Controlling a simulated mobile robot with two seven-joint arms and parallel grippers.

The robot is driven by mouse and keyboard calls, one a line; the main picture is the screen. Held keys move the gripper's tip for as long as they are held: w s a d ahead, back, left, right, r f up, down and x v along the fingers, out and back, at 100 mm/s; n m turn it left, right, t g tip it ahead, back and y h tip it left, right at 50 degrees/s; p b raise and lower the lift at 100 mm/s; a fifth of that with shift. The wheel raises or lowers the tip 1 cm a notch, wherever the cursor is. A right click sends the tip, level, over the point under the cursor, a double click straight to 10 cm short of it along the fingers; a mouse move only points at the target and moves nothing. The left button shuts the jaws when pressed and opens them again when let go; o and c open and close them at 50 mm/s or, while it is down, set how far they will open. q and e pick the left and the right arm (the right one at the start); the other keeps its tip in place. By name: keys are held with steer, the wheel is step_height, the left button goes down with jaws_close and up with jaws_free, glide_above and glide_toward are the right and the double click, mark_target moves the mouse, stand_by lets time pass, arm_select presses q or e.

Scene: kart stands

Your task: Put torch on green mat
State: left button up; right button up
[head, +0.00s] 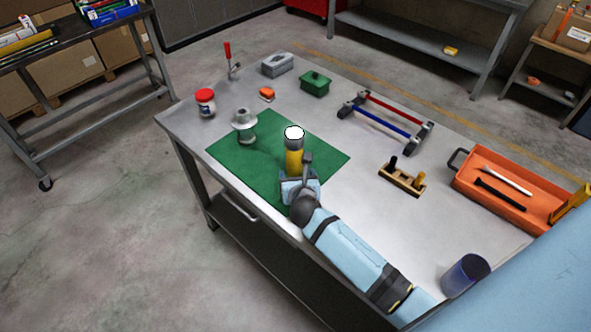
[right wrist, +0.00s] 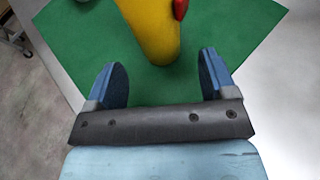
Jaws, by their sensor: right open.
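The yellow torch (head: 294,160) with a grey head and white lens stands upright on the green mat (head: 228,153). Its yellow body with a red button also shows in the right wrist view (right wrist: 152,28), over the mat (right wrist: 262,22). My right gripper (head: 300,183) is at the torch's near side. In the right wrist view its two blue fingers (right wrist: 160,82) are apart, with the torch's lower body just beyond them and nothing between them. The fingertips are partly hidden in the head view. My left gripper is not in view.
A grey flanged part (head: 244,124) stands on the mat, left of the torch. A red-lidded jar (head: 205,102), a green box (head: 315,83), a red-blue rack (head: 388,120), a wooden block (head: 402,178), an orange tray (head: 462,182) and a blue cup (head: 465,275) stand around on the table.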

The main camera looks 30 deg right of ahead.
steer(key=v, duration=0.6)
steer(key=shift+s+a+r, duration=0.1)
steer(key=shift+s+r, duration=0.05)
steer(key=shift+s, duration=0.15)
